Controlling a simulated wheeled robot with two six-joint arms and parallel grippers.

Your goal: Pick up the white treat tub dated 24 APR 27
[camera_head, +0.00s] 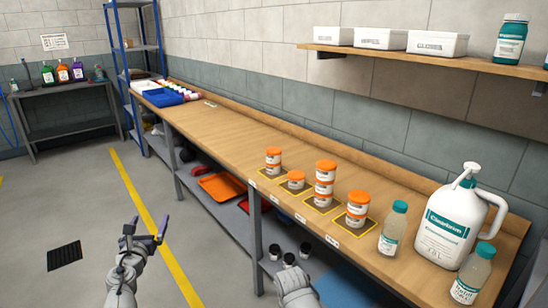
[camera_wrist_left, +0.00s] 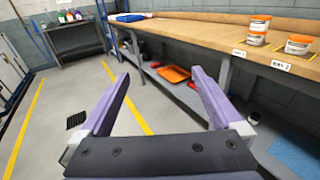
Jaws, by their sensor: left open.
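White treat tubs with orange lids stand on dark, yellow-edged mats along the front of the wooden bench (camera_head: 225,127). From left to right in the head view they are a short stack (camera_head: 273,161), a low single tub (camera_head: 296,180), a taller stack (camera_head: 325,185) and a short stack (camera_head: 357,209). The dates are too small to read, so I cannot tell which tub is 24 APR 27. The short stack (camera_wrist_left: 258,27) and single tub (camera_wrist_left: 298,44) also show in the left wrist view. My left gripper (camera_head: 147,236) is open and empty, left of the bench over the floor.
Right of the tubs stand a clear bottle (camera_head: 393,228), a large white jug (camera_head: 450,220) and another bottle (camera_head: 473,275). A blue tray (camera_head: 163,97) lies at the far end. An orange tray (camera_head: 221,187) sits on the lower shelf. The floor aisle is clear.

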